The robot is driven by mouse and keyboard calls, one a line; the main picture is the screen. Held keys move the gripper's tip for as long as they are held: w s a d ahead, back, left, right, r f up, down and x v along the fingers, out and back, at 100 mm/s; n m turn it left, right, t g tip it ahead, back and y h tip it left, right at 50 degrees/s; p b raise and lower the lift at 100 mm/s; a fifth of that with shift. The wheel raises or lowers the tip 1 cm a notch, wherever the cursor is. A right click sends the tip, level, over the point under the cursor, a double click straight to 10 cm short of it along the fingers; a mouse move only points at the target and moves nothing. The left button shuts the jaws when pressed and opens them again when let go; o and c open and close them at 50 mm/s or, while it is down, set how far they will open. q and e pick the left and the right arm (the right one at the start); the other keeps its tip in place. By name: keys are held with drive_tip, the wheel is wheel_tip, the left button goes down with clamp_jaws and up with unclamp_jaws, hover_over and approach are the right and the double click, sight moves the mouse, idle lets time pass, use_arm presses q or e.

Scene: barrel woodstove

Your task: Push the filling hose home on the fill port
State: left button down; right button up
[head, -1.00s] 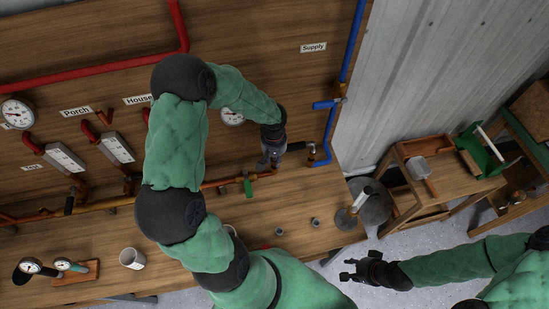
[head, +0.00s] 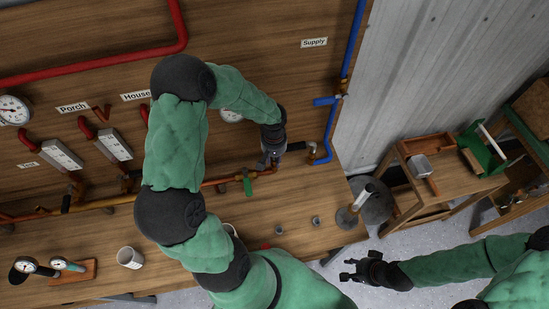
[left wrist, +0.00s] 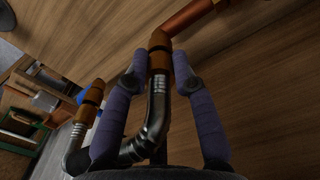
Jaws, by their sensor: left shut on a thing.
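The filling hose (left wrist: 157,110) is a dark, shiny bent tube with ribbed ends and brass-coloured collars. My left gripper (head: 270,162) is at the board beside the blue supply pipe. In the left wrist view, its two fingers (left wrist: 160,65) are shut on the hose's upper end. That end's collar lines up with and appears to meet a copper elbow (left wrist: 182,21), which looks like the fill port. I cannot tell how deeply it is seated. The hose's other end (left wrist: 92,95) is at the left, near the blue pipe. My right gripper (head: 352,271) is open and empty, away from the board.
The blue supply pipe (head: 329,130) runs down the board's right side. A green-handled valve (head: 247,186) sits on the copper pipe to the left. A wooden cart (head: 450,185) stands right.

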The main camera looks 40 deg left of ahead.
use_arm(q)
drive_tip(key=shift+f, duration=0.25)
drive_tip(key=c, duration=0.9)
unclamp_jaws()
drive_tip(key=shift+c, duration=0.2)
drive_tip(key=shift+r, duration=0.15)
drive_tip(key=shift+r+p, duration=1.8)
drive_tip(key=shift+r, duration=1.1)
